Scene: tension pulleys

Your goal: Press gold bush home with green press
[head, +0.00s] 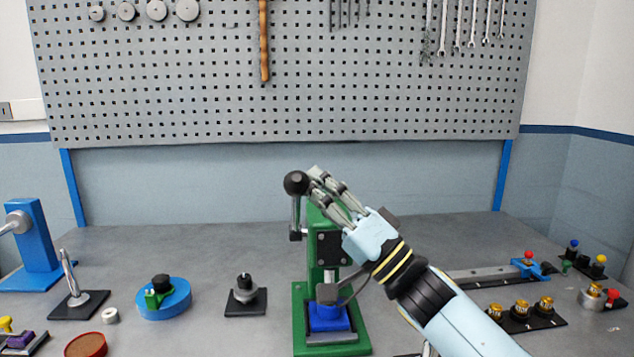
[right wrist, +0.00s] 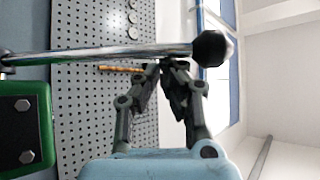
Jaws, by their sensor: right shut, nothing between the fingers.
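The green press (head: 298,318) stands at the centre of the bench, with a blue block (head: 328,317) on its base under the ram. Its lever ends in a black ball knob (head: 296,183), raised at the top left; in the right wrist view the chrome lever (right wrist: 100,53) runs across to the knob (right wrist: 211,48). My right gripper (head: 314,178) is shut and empty, its fingertips close beside the lever near the knob; I cannot tell whether they touch. Several gold bushes (head: 521,308) stand on a black plate at the right. No gold bush shows under the ram. My left gripper is out of view.
A blue round fixture (head: 172,305) and a black-based post (head: 244,308) stand left of the press. A blue stand (head: 38,240) is at the far left. A rail with a blue end (head: 525,268) and coloured knobs lie at the right. A pegboard (head: 380,90) is behind.

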